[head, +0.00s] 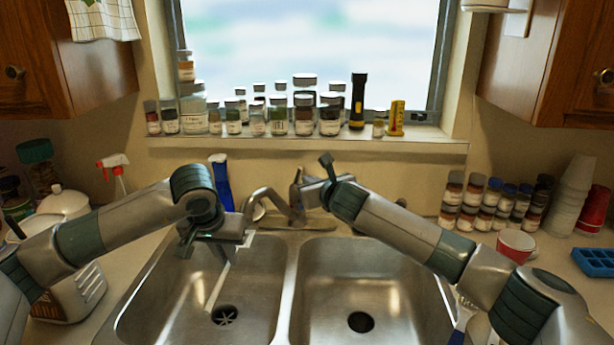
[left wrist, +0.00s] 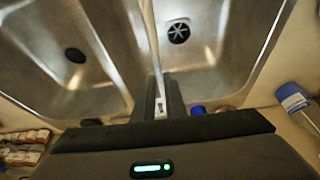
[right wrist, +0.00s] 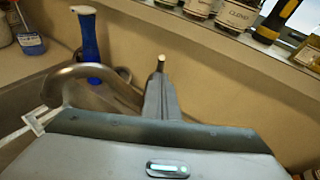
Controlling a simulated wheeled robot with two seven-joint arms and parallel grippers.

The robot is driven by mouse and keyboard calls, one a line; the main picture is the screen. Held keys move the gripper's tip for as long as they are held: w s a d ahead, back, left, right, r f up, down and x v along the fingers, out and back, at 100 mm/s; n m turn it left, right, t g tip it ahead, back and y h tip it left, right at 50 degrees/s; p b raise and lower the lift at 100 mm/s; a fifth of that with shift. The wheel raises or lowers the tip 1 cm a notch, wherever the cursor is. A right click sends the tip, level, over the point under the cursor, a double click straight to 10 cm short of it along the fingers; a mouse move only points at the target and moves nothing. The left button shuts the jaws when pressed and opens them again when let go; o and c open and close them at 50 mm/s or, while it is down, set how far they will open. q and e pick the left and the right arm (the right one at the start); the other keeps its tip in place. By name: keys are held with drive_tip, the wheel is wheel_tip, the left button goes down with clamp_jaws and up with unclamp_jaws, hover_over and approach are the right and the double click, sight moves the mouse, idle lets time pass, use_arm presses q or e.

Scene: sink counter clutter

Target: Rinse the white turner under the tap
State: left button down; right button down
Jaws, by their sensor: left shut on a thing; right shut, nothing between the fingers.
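The white turner (head: 222,278) slants down over the left sink bowl as a thin pale strip. My left gripper (head: 246,238) is shut on it, close to the tap spout. In the left wrist view the turner (left wrist: 151,40) runs from between the fingers up past the drain. A white frame-like piece (right wrist: 38,121), seemingly part of the turner, shows below the spout in the right wrist view. The metal tap (head: 262,197) curves over the left bowl; I see no clear water stream. My right gripper (head: 299,184) is shut and empty beside the tap's base; its fingers partly hide what is behind.
A blue bottle (head: 221,182) stands left of the tap. Jars and a flashlight (head: 357,101) line the windowsill. The right bowl (head: 350,280) is empty.

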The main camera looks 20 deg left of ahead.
drive_tip(key=shift+w+a+r, duration=0.55)
drive_tip(key=shift+w+a, duration=0.1)
drive_tip(key=shift+w+a+r, duration=0.3)
drive_tip(key=shift+w+r, duration=0.2)
drive_tip(key=shift+r, duration=0.05)
drive_tip(key=shift+w+a+r, duration=0.25)
drive_tip(key=shift+w+r, duration=0.2)
drive_tip(key=shift+r, duration=0.1)
drive_tip(key=shift+d, duration=0.1)
drive_tip(key=v, duration=1.3)
drive_tip(key=shift+d+f, duration=0.15)
drive_tip(key=shift+f, duration=0.1)
